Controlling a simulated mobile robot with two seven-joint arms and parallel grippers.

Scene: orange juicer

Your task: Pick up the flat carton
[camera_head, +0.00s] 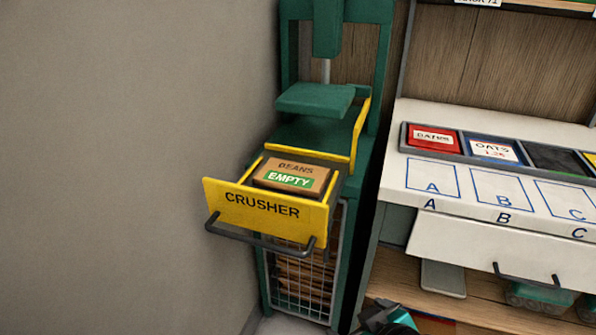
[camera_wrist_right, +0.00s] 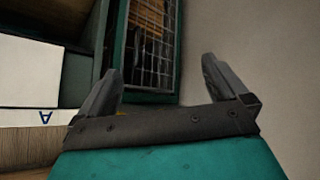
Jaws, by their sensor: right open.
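A brown carton (camera_head: 291,174) labelled BEANS, with a green EMPTY label, sits in the pulled-out yellow CRUSHER drawer (camera_head: 262,208). Only its top and a little of its sides show above the drawer walls. My right gripper (camera_wrist_right: 161,72) is open and empty in the right wrist view, with the wire cage beyond its fingers. Part of what looks like my right gripper or wrist (camera_head: 385,316) shows at the bottom of the head view, below and right of the drawer. The carton is not visible in the wrist view. My left gripper is not in view.
The green press (camera_head: 315,98) stands behind the drawer. A wire cage (camera_head: 303,275) below holds brown flat pieces. A grey wall (camera_head: 120,150) is close on the left. A white counter (camera_head: 393,181) with bins and lettered squares stands right; its lower drawer (camera_head: 470,252) sticks out.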

